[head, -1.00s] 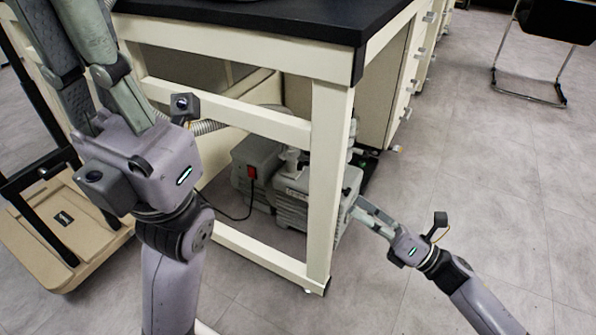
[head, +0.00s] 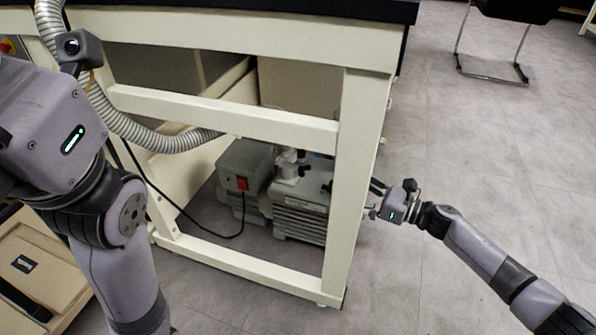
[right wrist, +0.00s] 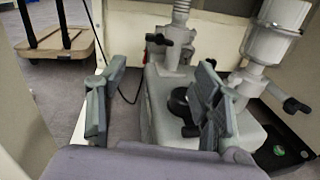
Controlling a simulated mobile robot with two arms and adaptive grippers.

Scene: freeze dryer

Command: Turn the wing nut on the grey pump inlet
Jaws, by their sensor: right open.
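The grey pump (head: 300,205) stands on the floor under the bench, with its inlet fitting (head: 290,165) on top. In the right wrist view, a metal hose joins the inlet fitting (right wrist: 172,68); a black wing nut (right wrist: 158,40) sits on its clamp. My right gripper (right wrist: 157,100) is open and empty. Its fingers are apart in front of the pump (right wrist: 150,105), with the wing nut farther away, between and above them. In the head view, the bench leg partly hides the right gripper (head: 376,198). My left wrist shows at left, but its fingers are out of frame.
The bench leg (head: 355,180) and crossbar (head: 225,117) frame the pump. A white filter (right wrist: 270,45) and another black wing nut (right wrist: 296,105) are at right. A black knob (right wrist: 180,103) sits on the pump. A ribbed hose (head: 150,137) crosses left.

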